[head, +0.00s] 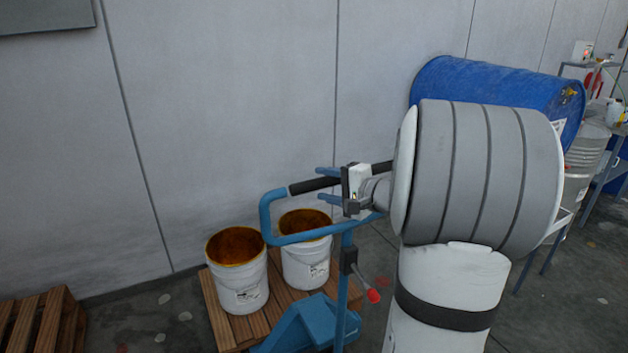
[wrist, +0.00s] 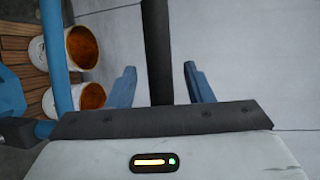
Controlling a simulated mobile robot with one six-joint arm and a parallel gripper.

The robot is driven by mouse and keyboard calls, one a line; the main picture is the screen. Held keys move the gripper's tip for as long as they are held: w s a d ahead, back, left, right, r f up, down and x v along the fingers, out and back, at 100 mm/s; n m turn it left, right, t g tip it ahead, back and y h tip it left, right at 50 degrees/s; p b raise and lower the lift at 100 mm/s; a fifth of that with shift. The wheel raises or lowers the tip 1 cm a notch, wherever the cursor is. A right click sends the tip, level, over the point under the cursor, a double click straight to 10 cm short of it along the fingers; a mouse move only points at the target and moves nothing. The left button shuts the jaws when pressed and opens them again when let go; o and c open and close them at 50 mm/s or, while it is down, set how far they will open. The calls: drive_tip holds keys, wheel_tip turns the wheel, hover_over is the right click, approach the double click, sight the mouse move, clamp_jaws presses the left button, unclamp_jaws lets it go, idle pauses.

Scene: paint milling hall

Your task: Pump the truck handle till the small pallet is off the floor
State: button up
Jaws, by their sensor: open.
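The blue truck handle (head: 266,222) is a loop with a black grip bar (head: 308,185) across its top. My gripper (head: 320,183) is open, with one finger on each side of the bar. In the wrist view, the bar (wrist: 157,45) runs between the two blue fingers, with a visible gap on both sides. The blue truck body (head: 308,328) and a red-tipped lever (head: 373,296) are below. The small wooden pallet (head: 222,325) carries two white buckets (head: 240,290) with orange-brown insides. Its underside is hidden, so its height off the floor cannot be told.
A pale wall (head: 220,120) stands close behind the buckets. Another wooden pallet (head: 40,322) lies at lower left. A blue drum (head: 480,82) lies on its side at right, partly behind my arm, beside a grey drum (head: 583,165). Floor (head: 150,318) shows between the pallets.

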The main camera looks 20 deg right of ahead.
sight(314, 182)
drive_tip(key=shift+p+x, duration=0.3)
drive_tip(key=shift+x, duration=1.65)
drive_tip(key=shift+s, duration=0.1)
drive_tip(key=shift+f, duration=0.1)
clamp_jaws()
